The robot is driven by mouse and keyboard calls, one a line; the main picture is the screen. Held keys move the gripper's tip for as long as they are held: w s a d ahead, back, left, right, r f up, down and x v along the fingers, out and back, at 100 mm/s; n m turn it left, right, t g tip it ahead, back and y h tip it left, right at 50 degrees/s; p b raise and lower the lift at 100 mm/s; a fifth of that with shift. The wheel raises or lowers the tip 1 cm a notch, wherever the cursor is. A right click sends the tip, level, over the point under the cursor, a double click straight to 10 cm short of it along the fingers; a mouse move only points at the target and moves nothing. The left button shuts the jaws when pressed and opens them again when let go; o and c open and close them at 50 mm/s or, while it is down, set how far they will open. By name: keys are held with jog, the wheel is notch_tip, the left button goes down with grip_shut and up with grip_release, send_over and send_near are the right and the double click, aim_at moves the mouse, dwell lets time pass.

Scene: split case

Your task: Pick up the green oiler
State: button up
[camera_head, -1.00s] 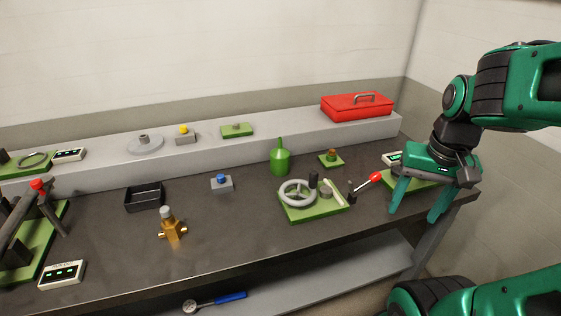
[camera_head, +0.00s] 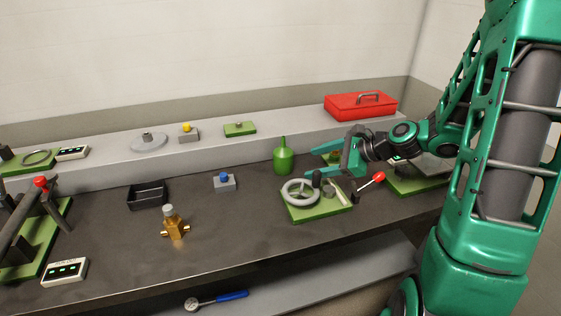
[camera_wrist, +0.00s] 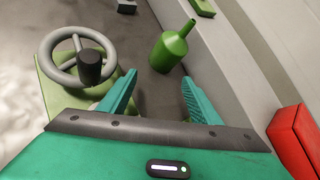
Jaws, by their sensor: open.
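The green oiler (camera_head: 283,160) is a bottle with a narrow neck, upright on the bench against the raised grey shelf. It also shows in the wrist view (camera_wrist: 168,52), just beyond the fingertips. My gripper (camera_head: 310,163) is open, its fingers turned sideways and pointing left toward the oiler. In the wrist view my gripper (camera_wrist: 158,85) has a clear gap between its two fingers, and the oiler lies ahead of that gap, apart from both fingers.
A green plate with a grey handwheel (camera_head: 300,192) and a black knob sits just in front of the oiler. A red-tipped lever (camera_head: 378,178) stands to the right. A red toolbox (camera_head: 360,105) is on the shelf. A brass valve (camera_head: 173,224) and black tray (camera_head: 148,195) are left.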

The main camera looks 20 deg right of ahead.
aim_at(287, 149)
jog(key=m, duration=0.1)
jog(key=w+m+t+y, duration=0.1)
jog(key=m, duration=0.1)
jog(key=a+m, duration=0.1)
jog(key=shift+w+m+y, duration=0.3)
jog(key=shift+y, duration=0.1)
jog(key=shift+t, duration=0.3)
jog(key=x, duration=0.5)
jog(key=shift+w+a, duration=0.1)
jog(key=shift+w, duration=0.1)
jog(key=shift+r+x, duration=0.1)
jog(key=shift+x, duration=1.15)
jog(key=shift+r+x, duration=0.15)
jog(key=shift+x, duration=1.1)
jog(key=shift+a, duration=0.15)
jog(key=c, duration=1)
jog(key=shift+o, duration=0.2)
jog(key=shift+r, duration=0.1)
jog(key=shift+r, duration=1.6)
jog(key=s+a+r, duration=0.7)
jog(key=s+a, duration=0.1)
jog(key=shift+a+r, duration=0.2)
jog(key=shift+r, duration=0.05)
